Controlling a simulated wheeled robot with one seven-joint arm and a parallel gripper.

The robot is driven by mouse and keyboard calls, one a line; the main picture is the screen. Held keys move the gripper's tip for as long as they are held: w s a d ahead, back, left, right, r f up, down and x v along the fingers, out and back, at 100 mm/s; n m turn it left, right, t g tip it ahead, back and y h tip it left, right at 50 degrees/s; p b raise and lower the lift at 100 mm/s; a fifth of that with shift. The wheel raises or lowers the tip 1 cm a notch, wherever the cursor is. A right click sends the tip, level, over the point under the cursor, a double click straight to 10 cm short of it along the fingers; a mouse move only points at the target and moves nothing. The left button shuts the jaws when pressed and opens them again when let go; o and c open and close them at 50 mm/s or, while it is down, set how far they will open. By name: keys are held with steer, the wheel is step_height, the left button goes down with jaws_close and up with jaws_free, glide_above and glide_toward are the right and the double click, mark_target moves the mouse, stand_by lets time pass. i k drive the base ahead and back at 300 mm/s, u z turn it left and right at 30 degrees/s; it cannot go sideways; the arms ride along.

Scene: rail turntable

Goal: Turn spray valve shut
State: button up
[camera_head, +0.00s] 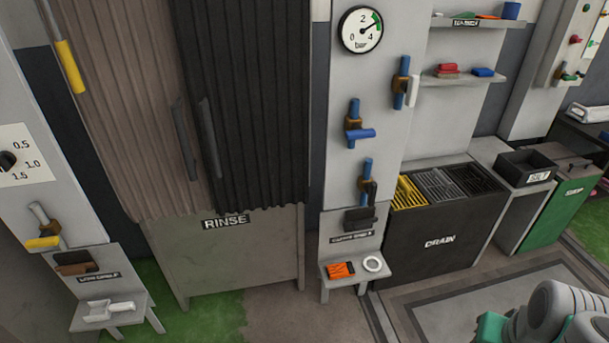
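No valve in view has a readable "spray" label. On the grey panel right of the curtains, three valves sit on short blue pipes. The upper valve (412,91) has a white handle standing along its pipe. The middle valve (360,134) has a blue handle lying across its pipe. The lower valve (371,193) has a dark handle standing roughly along its pipe. On the left panel, another valve (43,242) has a yellow handle across a grey pipe. Part of my arm shows at the bottom right; my gripper's fingers are not in view.
A round bar gauge (361,30) tops the panel, its needle in the green. The RINSE booth (229,262) has brown and black curtains. A small shelf (342,283) below the valves holds an orange item and a white ring. The DRAIN unit (430,245) stands right; floor before it is clear.

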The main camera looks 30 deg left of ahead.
mark_target(370, 189)
steer(key=u, duration=0.9)
steer(key=i, duration=0.9)
steer(key=u, duration=1.05)
